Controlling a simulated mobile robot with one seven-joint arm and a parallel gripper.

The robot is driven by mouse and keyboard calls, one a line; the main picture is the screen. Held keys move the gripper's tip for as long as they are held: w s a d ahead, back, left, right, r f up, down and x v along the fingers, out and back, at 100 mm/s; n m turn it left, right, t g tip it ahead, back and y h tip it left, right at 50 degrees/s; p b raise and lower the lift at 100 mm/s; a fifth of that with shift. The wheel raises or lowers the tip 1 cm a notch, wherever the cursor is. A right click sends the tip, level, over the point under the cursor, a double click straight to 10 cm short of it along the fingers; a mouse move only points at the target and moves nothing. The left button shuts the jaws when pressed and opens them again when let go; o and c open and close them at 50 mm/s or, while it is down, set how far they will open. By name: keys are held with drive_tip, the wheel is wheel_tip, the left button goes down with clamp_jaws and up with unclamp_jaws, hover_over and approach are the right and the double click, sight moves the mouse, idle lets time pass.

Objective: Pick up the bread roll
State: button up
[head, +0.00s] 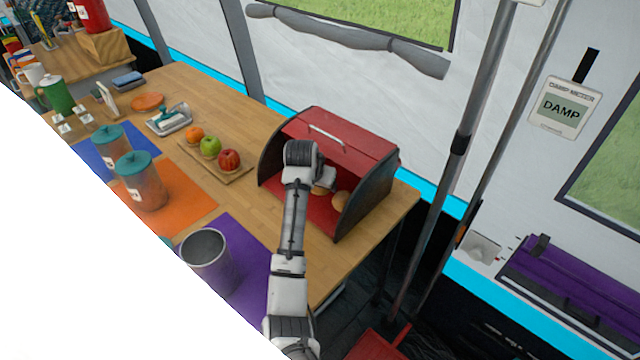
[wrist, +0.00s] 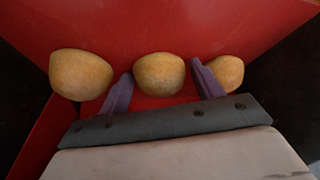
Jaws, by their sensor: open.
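Three bread rolls lie in a row inside the red bread box (head: 352,143), which stands open at the front on the table's right end. In the wrist view there is a left roll (wrist: 81,74), a middle roll (wrist: 159,74) and a right roll (wrist: 226,71). My gripper (wrist: 160,88) is open, its two purple fingers pointing into the box. The middle roll shows between the fingertips; I cannot tell whether they touch it. The right finger partly covers the right roll. In the head view my arm hides part of the box, and one roll (head: 340,200) shows right of my wrist.
The box's dark side walls and red lid close in around my gripper. A board (head: 216,165) with fruit lies left of the box on the wooden table (head: 250,115). A grey metal container (head: 206,262) stands on a purple mat (head: 240,235) near my arm.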

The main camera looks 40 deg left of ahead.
drive_tip(key=c, duration=0.8)
drive_tip(key=shift+o, duration=0.2)
drive_tip(key=shift+r, duration=0.1)
drive_tip(key=shift+s+r+p, duration=0.3)
drive_tip(key=shift+r+p, duration=0.05)
drive_tip(key=shift+p, duration=0.15)
drive_tip(key=s+d+r+p, duration=0.4)
drive_tip(key=s+r+p, duration=0.3)
drive_tip(key=s, duration=0.5)
drive_tip(key=shift+s+d+p, duration=0.15)
drive_tip(key=shift+s+p, duration=0.25)
drive_tip(key=shift+p, duration=0.85)
